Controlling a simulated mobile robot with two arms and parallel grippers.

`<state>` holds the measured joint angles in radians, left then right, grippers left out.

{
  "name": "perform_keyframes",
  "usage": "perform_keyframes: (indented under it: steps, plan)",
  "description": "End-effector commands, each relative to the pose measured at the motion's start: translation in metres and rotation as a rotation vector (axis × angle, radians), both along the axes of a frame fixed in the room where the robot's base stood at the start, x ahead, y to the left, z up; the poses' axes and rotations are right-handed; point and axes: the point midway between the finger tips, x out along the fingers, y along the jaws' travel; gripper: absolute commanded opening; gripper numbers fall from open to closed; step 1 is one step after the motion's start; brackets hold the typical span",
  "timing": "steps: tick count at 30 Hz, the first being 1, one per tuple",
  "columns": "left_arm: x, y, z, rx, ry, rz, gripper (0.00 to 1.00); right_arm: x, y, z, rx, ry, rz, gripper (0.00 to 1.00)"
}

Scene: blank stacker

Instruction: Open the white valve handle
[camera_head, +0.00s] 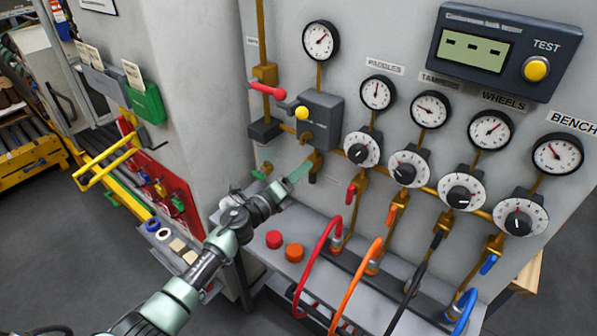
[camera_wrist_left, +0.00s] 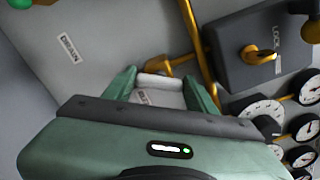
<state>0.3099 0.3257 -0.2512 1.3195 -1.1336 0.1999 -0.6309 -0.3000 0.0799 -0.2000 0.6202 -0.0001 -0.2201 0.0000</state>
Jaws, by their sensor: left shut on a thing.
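The white valve handle (camera_wrist_left: 160,80) shows as a short pale bar between the fingers of my left gripper (camera_wrist_left: 161,92) in the left wrist view. My left gripper is shut on the handle, with one green finger on each side. In the head view my left gripper (camera_head: 282,173) is at the panel, beside the brass fitting (camera_head: 316,160) below the grey box. The handle cannot be made out clearly there. My right gripper is not in view.
A grey lockout box (camera_head: 322,122) with a yellow knob (camera_head: 302,113) sits just above; a red handle (camera_head: 267,90) is to its upper left. Gauges and dials fill the panel to the right.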

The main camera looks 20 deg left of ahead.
Motion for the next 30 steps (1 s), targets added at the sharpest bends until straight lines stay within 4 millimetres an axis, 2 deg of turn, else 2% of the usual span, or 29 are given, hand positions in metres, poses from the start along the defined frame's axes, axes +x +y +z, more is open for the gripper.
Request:
perform_keyframes:
  steps: [15, 30]
  plan:
    - [0.001, 0.001, -0.001, -0.403, 0.147, 0.001, 0.16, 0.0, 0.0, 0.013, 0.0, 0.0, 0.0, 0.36]
    - [0.0, 0.001, -0.002, -0.55, 0.2, 0.002, 0.16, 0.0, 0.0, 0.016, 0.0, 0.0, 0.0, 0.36]
